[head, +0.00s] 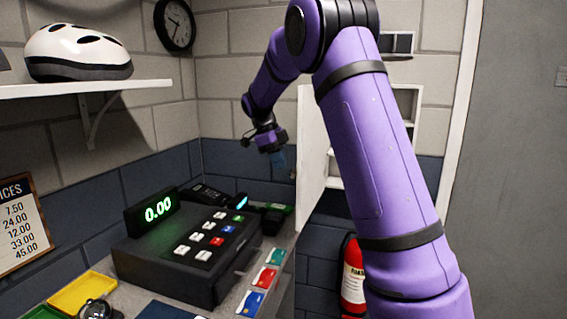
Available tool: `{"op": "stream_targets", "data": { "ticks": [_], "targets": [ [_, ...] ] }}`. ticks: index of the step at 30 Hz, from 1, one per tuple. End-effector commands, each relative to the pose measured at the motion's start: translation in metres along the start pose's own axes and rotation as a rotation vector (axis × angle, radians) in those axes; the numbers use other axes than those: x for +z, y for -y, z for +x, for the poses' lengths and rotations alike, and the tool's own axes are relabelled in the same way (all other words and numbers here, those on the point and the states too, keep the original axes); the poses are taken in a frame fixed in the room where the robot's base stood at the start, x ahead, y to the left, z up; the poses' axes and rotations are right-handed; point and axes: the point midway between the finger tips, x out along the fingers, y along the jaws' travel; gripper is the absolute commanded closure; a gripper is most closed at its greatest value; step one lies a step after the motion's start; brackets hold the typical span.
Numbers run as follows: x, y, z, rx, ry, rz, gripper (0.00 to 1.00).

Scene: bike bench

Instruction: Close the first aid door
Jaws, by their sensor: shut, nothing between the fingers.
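The first aid cabinet (411,104) is white and hangs on the back wall, partly hidden behind my purple arm. Its white door (312,150) stands open, swung out toward the camera from the cabinet's left side. Pale shelves show inside. My gripper (279,160) is to the left of the door, above the back of the counter, pointing down. It is shut and holds nothing. It looks apart from the door, but the depth between them is hard to judge.
A cash register (185,258) with a lit display (158,208) stands on the counter below. Several coloured cards (265,279) lie along its right edge. A fire extinguisher (353,275) is below the cabinet. A shelf (85,88) with a helmet (78,54) is at left.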

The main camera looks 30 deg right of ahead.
Motion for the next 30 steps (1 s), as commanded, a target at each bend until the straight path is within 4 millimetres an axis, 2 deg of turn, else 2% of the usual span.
{"op": "stream_targets", "data": {
  "ticks": [6, 22, 26, 30],
  "targets": [
    [-0.012, -0.001, 0.006, 0.002, -0.001, -0.002, 1.0],
    [-0.019, -0.002, 0.008, -0.007, -0.001, -0.02, 1.0],
    [-0.032, -0.004, 0.013, -0.022, -0.001, -0.06, 1.0],
    [-0.057, -0.006, 0.022, -0.053, -0.001, -0.137, 1.0]
  ]
}}
